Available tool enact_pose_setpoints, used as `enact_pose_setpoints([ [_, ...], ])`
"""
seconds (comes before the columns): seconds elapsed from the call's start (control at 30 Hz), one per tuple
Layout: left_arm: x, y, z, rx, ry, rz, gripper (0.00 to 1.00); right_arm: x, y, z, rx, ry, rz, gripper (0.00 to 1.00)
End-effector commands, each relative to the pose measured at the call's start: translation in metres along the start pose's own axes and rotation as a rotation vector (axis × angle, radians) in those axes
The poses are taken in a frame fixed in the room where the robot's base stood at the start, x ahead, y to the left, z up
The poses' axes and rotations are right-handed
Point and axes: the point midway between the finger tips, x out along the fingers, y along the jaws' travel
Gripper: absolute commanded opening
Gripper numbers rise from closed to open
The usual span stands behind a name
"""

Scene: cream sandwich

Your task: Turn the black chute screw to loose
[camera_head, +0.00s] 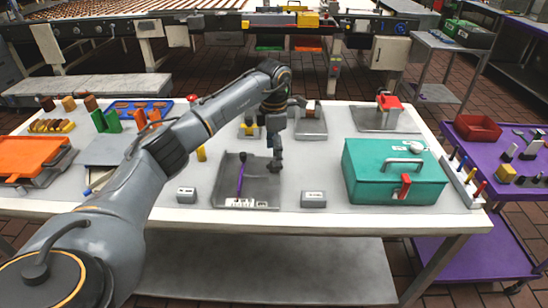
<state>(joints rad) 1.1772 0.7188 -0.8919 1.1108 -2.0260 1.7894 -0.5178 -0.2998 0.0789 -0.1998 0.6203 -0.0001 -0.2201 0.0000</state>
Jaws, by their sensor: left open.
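My left arm reaches in from the left. Its gripper (275,164) is open and points down over the right part of a shallow grey tray (262,190). A purple-handled tool (242,174) lies in the tray, to the left of the gripper, apart from it. I see nothing held. I cannot pick out the black chute screw; it is too small or hidden behind my arm. My right gripper is not in view.
A teal box (395,172) with a red latch stands right on the white table (330,180). A red-topped device (388,103) sits behind it. Orange trays (28,157) lie at left.

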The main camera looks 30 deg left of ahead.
Motion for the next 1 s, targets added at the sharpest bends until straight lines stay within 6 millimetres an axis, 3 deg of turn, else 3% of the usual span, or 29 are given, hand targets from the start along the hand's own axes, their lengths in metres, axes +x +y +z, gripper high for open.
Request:
enact_pose_setpoints([
  [0.23,0.032,-0.001,0.001,0.001,-0.001,-0.001,0.67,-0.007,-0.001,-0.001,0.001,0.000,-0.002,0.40],
  [0.6,0.040,0.000,0.000,0.001,-0.001,0.001,0.67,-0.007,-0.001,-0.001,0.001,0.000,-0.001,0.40],
  [0.63,0.039,0.000,0.000,0.001,-0.001,0.000,0.65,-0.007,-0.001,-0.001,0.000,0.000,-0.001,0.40],
  [0.9,0.039,0.000,0.001,0.001,-0.001,0.000,0.12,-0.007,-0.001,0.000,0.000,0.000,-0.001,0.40],
  [1.0,0.039,0.000,0.001,0.000,-0.001,0.000,0.12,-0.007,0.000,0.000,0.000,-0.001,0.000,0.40],
])
